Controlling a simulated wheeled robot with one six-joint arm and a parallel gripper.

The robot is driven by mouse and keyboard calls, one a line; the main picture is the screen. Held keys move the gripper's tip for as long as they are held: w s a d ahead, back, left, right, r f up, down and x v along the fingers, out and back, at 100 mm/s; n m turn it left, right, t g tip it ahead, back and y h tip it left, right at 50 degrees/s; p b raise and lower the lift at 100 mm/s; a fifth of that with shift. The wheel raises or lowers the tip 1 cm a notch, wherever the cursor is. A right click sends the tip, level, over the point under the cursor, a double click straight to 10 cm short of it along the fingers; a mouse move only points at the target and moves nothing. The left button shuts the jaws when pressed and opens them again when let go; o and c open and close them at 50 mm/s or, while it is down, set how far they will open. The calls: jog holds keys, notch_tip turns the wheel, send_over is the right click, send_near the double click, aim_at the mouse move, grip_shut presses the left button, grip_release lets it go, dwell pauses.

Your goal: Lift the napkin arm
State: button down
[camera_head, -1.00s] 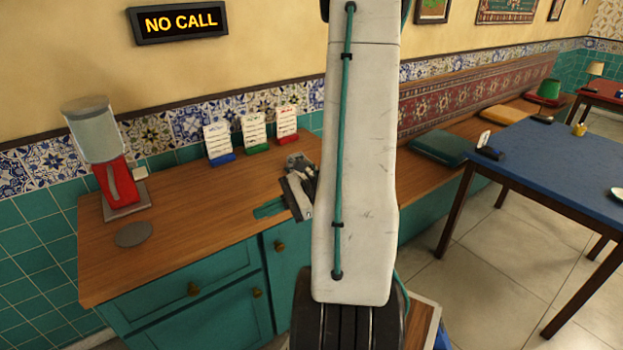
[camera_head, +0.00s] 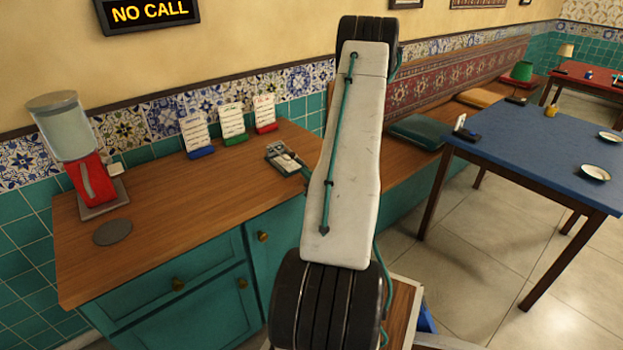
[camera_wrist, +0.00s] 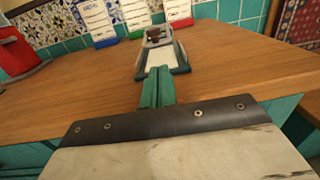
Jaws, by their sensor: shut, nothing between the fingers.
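The napkin holder (camera_head: 285,158) is a small grey tray on the wooden counter, left of my arm in the head view. My gripper (camera_wrist: 159,72) shows there as narrow teal fingers, shut and empty, pointing at the holder's near end. Whether they touch it cannot be told.
Three card stands (camera_head: 232,124) line the wall behind the holder. A red dispenser (camera_head: 78,155) and a grey disc (camera_head: 112,232) are at the counter's left. The counter (camera_head: 190,200) between is clear. A bench with cushions (camera_head: 417,132) and a blue table (camera_head: 540,150) are right.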

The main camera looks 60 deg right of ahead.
aim_at(298, 174)
jog(key=x, duration=0.5)
jog(key=shift+w, duration=0.2)
jog(key=shift+d, duration=0.1)
